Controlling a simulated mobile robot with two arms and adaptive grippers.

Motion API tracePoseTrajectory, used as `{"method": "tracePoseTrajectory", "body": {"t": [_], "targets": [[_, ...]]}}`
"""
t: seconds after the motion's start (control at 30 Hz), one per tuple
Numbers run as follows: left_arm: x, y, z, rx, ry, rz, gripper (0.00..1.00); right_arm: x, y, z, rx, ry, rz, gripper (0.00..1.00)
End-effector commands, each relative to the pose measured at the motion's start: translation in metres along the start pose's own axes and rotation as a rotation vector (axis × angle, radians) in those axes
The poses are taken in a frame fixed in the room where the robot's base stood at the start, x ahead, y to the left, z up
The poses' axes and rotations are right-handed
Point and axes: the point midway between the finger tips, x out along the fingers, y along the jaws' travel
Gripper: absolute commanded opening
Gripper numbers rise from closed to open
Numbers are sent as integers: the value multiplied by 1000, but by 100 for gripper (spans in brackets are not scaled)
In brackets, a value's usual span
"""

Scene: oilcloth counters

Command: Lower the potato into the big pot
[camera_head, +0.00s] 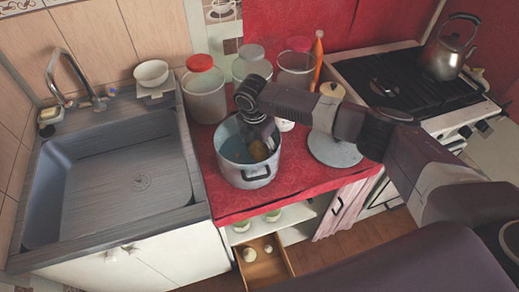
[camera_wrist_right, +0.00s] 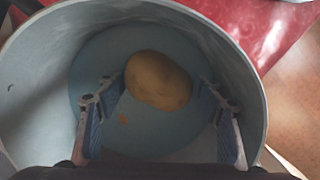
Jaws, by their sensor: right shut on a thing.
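The big pot (camera_head: 240,178) is grey metal with a blue inside and stands on the red counter. My right gripper (camera_head: 262,140) reaches down into its opening from above. It is shut on the potato (camera_head: 259,151), a yellow-brown lump inside the pot's rim. In the right wrist view the potato (camera_wrist_right: 158,80) shows between the two finger tips, over the blue floor of the pot (camera_wrist_right: 28,75). I cannot tell whether the potato touches the floor. My left gripper is not in view.
Jars with red, white and dark red lids (camera_head: 204,88) stand behind the pot. A grey disc (camera_head: 335,152) lies to its right on the red cloth (camera_head: 290,182). The sink (camera_head: 120,170) is at left, the stove with a kettle (camera_head: 447,55) at right. An open drawer (camera_head: 268,265) is below.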

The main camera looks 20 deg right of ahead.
Motion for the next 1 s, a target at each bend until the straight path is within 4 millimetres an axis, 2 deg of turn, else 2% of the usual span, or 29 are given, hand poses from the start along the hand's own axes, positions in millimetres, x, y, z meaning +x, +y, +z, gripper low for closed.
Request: {"method": "tracePoseTrajectory", "body": {"t": [1.0], "targets": [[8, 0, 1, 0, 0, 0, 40, 16, 0, -2, 1, 0, 0, 33]]}}
